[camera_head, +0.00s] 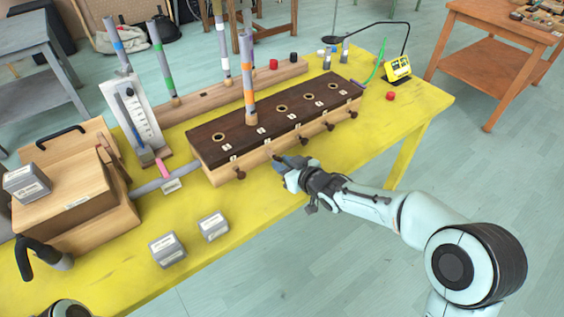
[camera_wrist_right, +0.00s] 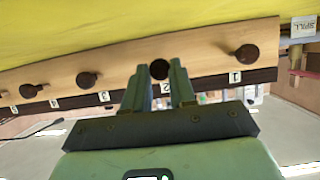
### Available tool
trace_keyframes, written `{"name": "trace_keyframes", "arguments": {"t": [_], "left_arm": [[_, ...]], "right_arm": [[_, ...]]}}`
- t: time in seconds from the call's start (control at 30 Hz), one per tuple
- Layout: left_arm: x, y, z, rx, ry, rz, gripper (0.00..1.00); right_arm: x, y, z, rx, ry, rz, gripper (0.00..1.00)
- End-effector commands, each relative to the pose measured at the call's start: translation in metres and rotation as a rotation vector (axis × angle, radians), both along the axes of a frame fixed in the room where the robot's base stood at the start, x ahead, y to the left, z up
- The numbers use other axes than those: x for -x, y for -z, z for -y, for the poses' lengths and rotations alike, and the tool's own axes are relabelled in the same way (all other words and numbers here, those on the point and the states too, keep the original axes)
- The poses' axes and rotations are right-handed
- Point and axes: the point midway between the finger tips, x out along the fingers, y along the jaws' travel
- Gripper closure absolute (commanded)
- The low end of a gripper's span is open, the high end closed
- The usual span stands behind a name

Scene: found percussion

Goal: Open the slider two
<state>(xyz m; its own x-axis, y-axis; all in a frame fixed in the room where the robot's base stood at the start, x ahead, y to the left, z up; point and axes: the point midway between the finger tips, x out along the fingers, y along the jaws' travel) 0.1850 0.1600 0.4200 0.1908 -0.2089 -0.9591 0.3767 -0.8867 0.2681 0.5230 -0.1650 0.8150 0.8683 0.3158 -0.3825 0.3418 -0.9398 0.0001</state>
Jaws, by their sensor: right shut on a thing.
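The dark-topped wooden slider box (camera_head: 240,127) lies on the yellow table, with holes along its top and dark round knobs along its front face. My right gripper (camera_head: 281,161) is at that front face. In the right wrist view its fingers (camera_wrist_right: 159,82) are shut on the slider two knob (camera_wrist_right: 159,69), above the label 2 (camera_wrist_right: 166,88). The slider one knob (camera_head: 240,174) is to the left in the head view, and to the right in the wrist view (camera_wrist_right: 247,54). The slider three knob (camera_wrist_right: 87,79) is free. My left gripper is out of view.
A grey tube with an orange band (camera_head: 248,88) stands upright on the box. Two grey weights (camera_head: 167,250) (camera_head: 213,226) lie on the yellow table (camera_head: 120,285) in front. A wooden bellows (camera_head: 80,190) is at the left. A yellow device (camera_head: 397,68) stands at the back right.

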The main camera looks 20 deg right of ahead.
Motion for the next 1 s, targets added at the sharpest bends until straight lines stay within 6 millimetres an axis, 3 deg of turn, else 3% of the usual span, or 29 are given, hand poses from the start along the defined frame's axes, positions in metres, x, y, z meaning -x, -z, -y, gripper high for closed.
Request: {"name": "trace_keyframes", "arguments": {"t": [0.3, 0.33, 0.4, 0.77, 1.0], "left_arm": [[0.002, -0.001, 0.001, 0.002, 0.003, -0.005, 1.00], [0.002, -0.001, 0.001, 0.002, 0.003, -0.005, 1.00], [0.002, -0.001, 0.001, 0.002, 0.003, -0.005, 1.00], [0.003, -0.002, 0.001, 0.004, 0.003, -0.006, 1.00], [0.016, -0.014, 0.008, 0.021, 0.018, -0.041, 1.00]], "right_arm": [[0.006, 0.001, 0.002, 0.001, 0.000, -0.003, 1.00], [0.006, 0.001, 0.002, 0.001, 0.000, -0.003, 0.72], [0.006, 0.001, 0.002, 0.001, 0.000, -0.003, 0.49], [0.008, -0.001, 0.003, 0.001, 0.001, -0.003, 0.49], [0.042, -0.019, 0.017, 0.002, 0.004, 0.000, 0.49]]}}
